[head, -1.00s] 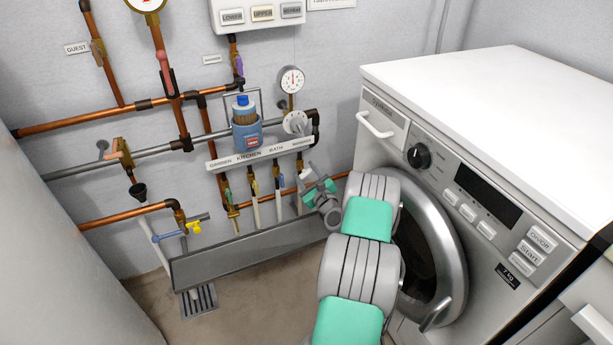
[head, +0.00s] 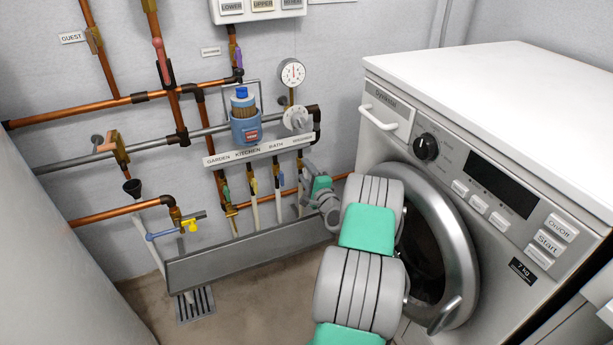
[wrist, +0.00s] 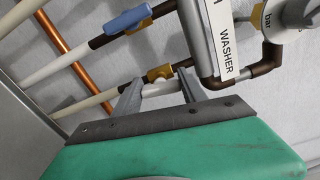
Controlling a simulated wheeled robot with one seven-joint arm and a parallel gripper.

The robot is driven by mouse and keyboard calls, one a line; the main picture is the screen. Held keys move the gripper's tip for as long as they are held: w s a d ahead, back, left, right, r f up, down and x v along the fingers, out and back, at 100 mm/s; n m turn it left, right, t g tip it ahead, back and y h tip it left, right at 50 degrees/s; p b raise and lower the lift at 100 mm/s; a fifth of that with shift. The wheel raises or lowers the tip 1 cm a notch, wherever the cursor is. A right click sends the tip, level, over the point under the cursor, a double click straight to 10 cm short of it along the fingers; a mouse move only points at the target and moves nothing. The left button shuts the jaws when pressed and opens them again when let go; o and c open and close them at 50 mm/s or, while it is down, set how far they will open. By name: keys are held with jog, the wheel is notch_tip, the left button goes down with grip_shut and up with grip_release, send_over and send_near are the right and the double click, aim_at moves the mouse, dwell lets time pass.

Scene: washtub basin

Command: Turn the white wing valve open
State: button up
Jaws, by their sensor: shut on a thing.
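The white wing valve (wrist: 160,88) shows in the wrist view as a pale handle next to a brass body, on the pipe by the WASHER label. My gripper (wrist: 160,90) has one finger on each side of this handle and is shut on it. In the head view my gripper (head: 307,168) is at the right end of the row of taps, below the label strip. There the arm's end hides the valve.
A blue-handled valve (wrist: 128,18) sits on the neighbouring pipe. The label strip (head: 243,153) and pressure gauge (head: 292,73) are just above my gripper. A grey trough (head: 250,252) runs below the taps. The washing machine (head: 480,160) stands close at the right.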

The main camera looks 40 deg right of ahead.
jog(key=shift+f+n+b, duration=0.1)
jog(key=shift+n+b, duration=0.3)
jog(key=shift+n, duration=0.5)
jog(key=o, duration=1.4)
jog(key=shift+c, duration=0.2)
jog(key=p+v, duration=0.2)
jog(key=v, duration=0.5)
jog(key=shift+s, duration=0.4)
jog(key=shift+a, duration=0.15)
